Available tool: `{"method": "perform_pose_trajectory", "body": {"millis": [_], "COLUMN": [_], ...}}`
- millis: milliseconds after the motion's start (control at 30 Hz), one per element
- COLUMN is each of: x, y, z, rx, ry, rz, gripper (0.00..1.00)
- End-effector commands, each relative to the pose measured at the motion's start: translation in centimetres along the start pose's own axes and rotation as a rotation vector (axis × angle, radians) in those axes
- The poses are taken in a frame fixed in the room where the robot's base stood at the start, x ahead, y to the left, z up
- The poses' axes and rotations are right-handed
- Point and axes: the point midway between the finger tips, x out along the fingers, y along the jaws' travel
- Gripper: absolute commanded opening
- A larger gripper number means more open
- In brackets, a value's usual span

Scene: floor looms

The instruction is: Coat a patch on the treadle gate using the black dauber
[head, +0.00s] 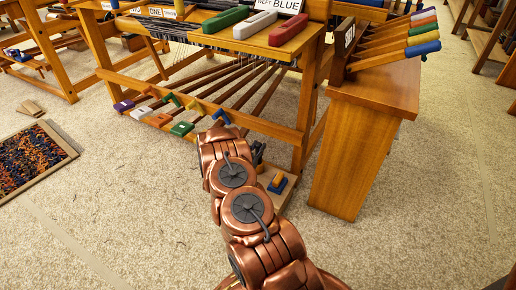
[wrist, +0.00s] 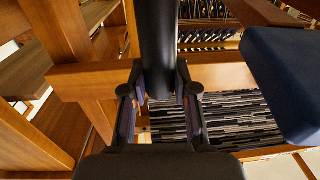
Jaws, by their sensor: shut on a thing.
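My gripper (wrist: 160,100) is shut on the black dauber (wrist: 158,40), whose dark shaft stands between the two fingers in the wrist view. In the head view my copper arm reaches toward the loom's lower front, and the gripper is mostly hidden beside it, so I cannot make out the dauber there. The loom's treadles (head: 229,85) slope down to a row of coloured blocks at its front. I cannot tell which part is the treadle gate. In the wrist view a wooden beam (wrist: 90,80) crosses behind the gripper.
A dark blue block (wrist: 285,80) is close on the right in the wrist view. A wooden stand (head: 350,150) with a rack of colour-ended tools is right of the arm. Red, white and green blocks (head: 288,30) lie on the loom's shelf. A framed mat (head: 32,157) lies left; carpet is clear between.

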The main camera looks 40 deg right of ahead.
Motion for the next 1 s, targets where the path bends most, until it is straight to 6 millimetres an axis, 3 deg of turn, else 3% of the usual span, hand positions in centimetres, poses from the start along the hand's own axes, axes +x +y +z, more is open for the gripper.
{"method": "perform_pose_trajectory", "body": {"millis": [1000], "x": [0.0], "y": [-0.04], "z": [0.89], "rx": [0.001], "ry": [0.0], "rz": [0.0], "gripper": [0.0]}}
